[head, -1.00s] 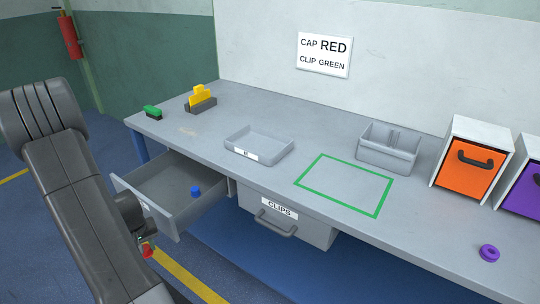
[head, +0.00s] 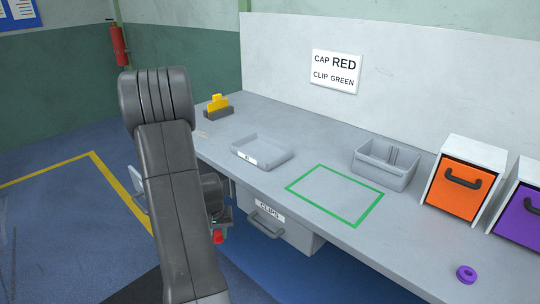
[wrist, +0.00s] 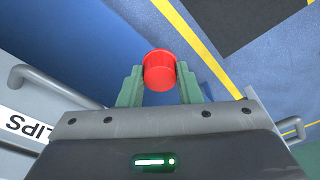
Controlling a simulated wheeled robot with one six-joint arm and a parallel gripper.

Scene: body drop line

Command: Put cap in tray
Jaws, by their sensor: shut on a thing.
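My gripper (wrist: 160,84) is shut on a red cap (wrist: 160,72), which sits between the two green fingers in the wrist view. In the head view the red cap (head: 218,237) shows just right of my arm, in front of the bench and below its top. A shallow grey tray (head: 279,157) with a small label on its front lies on the bench, above and to the right of the cap. The tray looks empty. My arm hides part of my gripper and most of the open drawer in the head view.
A wall sign (head: 335,73) reads CAP RED, CLIP GREEN. The bench (head: 402,237) also holds a yellow item in a dark holder (head: 217,106), a divided grey bin (head: 385,165), a green outline, orange and purple boxes and a purple ring (head: 467,274). The CLIPS drawer (head: 275,230) is shut.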

